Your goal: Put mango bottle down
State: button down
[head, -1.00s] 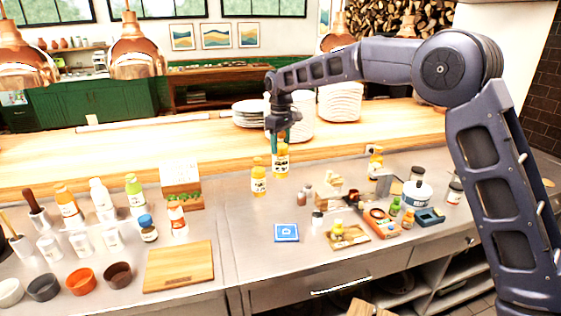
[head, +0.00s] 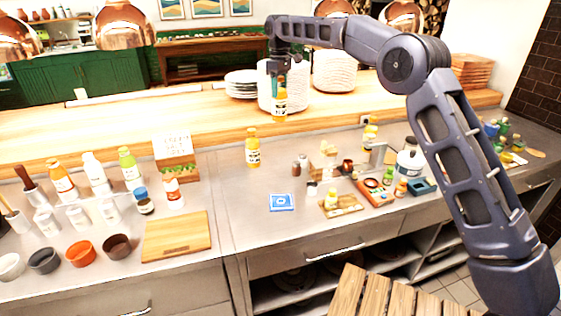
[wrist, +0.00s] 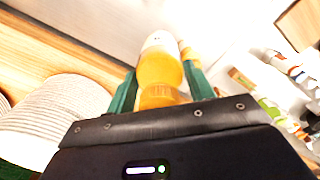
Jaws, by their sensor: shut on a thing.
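The mango bottle (head: 280,104), with yellow-orange contents and a pale label, is upright in my gripper (head: 280,84). It appears against the front part of the raised wooden ledge (head: 215,123); I cannot tell whether its base touches anything. In the wrist view the mango bottle (wrist: 160,75) sits between the two green fingers of my gripper (wrist: 160,88), which are shut on it. A similar yellow bottle (head: 252,148) stands on the steel counter, lower left of the held one, and shows partly behind it in the wrist view (wrist: 186,53).
Stacked plates (head: 241,84) and large white stacks (head: 334,71) stand on the ledge behind. A blue square (head: 282,202), a cutting board (head: 176,236) and a red tray (head: 374,193) lie on the counter. Bare steel surrounds the standing yellow bottle.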

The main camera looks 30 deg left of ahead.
aim_at(281, 106)
jog(key=shift+w+a+f, duration=0.1)
jog(key=shift+w, duration=0.55)
notch_tip(281, 106, down, 20)
dwell(0.4)
jog(key=c, duration=0.6)
grip_release()
jog(key=shift+o, duration=0.2)
notch_tip(281, 106, up, 12)
